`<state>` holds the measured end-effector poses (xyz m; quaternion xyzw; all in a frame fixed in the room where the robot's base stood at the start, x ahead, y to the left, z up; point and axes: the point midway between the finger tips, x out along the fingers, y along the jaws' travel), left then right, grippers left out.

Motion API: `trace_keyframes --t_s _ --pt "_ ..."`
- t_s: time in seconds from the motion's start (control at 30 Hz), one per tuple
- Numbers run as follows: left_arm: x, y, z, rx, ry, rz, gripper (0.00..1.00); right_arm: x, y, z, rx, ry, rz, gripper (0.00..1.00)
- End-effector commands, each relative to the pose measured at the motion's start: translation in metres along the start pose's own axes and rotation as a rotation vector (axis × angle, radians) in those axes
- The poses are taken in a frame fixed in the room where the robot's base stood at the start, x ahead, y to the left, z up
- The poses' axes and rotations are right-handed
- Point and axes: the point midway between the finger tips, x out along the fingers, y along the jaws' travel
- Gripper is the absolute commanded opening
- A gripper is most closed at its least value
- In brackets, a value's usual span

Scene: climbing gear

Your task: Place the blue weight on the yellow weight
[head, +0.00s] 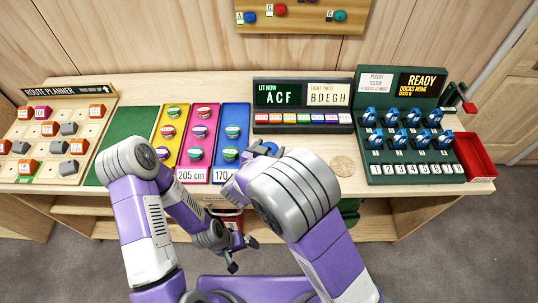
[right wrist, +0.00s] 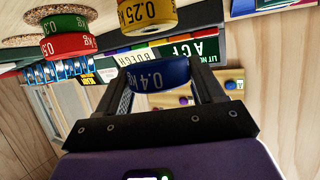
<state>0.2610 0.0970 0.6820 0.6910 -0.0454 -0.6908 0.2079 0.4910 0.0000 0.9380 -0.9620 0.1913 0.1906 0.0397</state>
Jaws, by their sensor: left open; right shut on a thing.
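The blue weight (right wrist: 158,76), marked 0.4 kg, sits between the fingers of my right gripper (right wrist: 165,88), which is shut on it. In the head view a bit of the blue weight (head: 262,149) shows by my right gripper (head: 270,151), mostly behind my arm. The yellow weight (right wrist: 146,14), marked 0.25 kg, shows at the top of the upside-down right wrist view, apart from the blue one. My arm hides the yellow weight in the head view. My left gripper (head: 241,256) is open and empty, low in front of the table edge.
In the right wrist view a red weight (right wrist: 68,45) and a green weight (right wrist: 62,24) are stacked by a cork disc (right wrist: 58,10). A bare cork disc (head: 342,165) lies right of my arm. The sign stand (head: 303,92) and dock rack (head: 410,125) stand behind.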

Motion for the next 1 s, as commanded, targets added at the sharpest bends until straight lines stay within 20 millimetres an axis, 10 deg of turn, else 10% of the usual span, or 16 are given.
trace_keyframes --t_s 0.53,0.57,0.6,0.7,1.0 --pt "0.010 -0.004 -0.001 0.000 0.000 0.000 1.00 0.011 0.000 0.024 0.000 0.002 0.000 0.20" --pt "0.010 -0.004 -0.001 0.000 0.000 0.000 1.00 0.011 0.000 0.025 -0.001 0.000 0.000 0.70" --pt "0.009 -0.004 0.000 0.000 0.000 0.000 1.00 0.010 0.000 0.025 -0.001 0.000 0.000 0.77" --pt "0.009 -0.004 0.000 0.000 0.000 0.000 1.00 0.010 0.000 0.025 -0.001 0.000 0.000 0.92" --pt "0.009 -0.003 0.000 0.000 0.000 0.000 1.00 0.010 0.000 0.023 -0.001 0.000 0.000 0.93"
